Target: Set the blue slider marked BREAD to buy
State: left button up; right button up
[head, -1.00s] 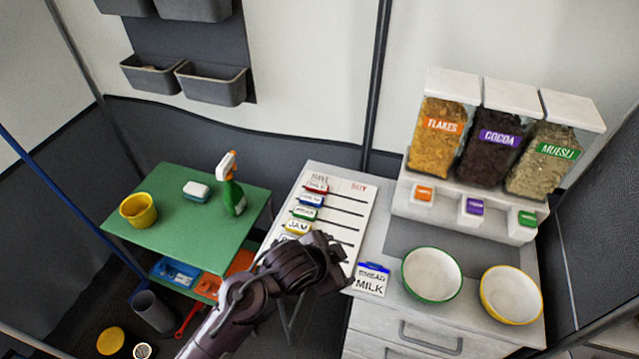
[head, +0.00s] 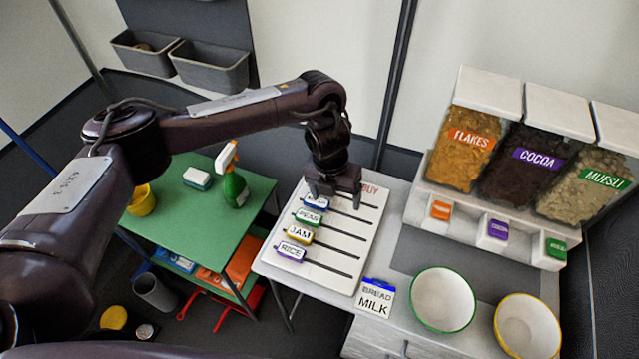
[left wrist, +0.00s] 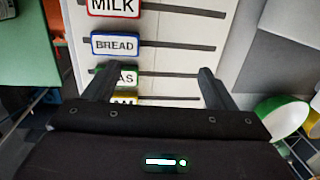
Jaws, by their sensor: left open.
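The white slider board (head: 345,262) lies on the counter, with BUY printed at its top right. The blue slider (head: 311,202) sits at the left end of its slot, partly hidden by my gripper; its BREAD label reads clearly in the left wrist view (left wrist: 115,45). My left gripper (head: 334,197) hangs open and empty over the upper part of the board. In the left wrist view its fingers (left wrist: 154,82) point toward the board, apart from the blue slider and nearest the green PEAS slider (left wrist: 118,80). My right gripper is not in view.
Red MILK (left wrist: 115,6), yellow JAM (head: 300,234) and purple RICE (head: 291,251) sliders also sit at left. A green table (head: 205,215) is at left.

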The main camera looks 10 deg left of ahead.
aim_at(316, 203)
pick_arm(q)
jog(key=shift+y, duration=0.6)
jog(key=a, duration=0.1)
jog(key=w+a+r, duration=0.1)
jog(key=a, duration=0.1)
jog(key=w+a+r, duration=0.1)
jog(key=shift+w+a, duration=0.2)
jog(key=shift+a, duration=0.1)
jog(key=shift+a+f, duration=0.1)
jog(key=shift+a, duration=0.15)
notch_tip(316, 203, down, 6)
jog(key=shift+s+d+f+b, duration=0.1)
jog(key=shift+b, duration=0.85)
jog(key=shift+f, duration=0.5)
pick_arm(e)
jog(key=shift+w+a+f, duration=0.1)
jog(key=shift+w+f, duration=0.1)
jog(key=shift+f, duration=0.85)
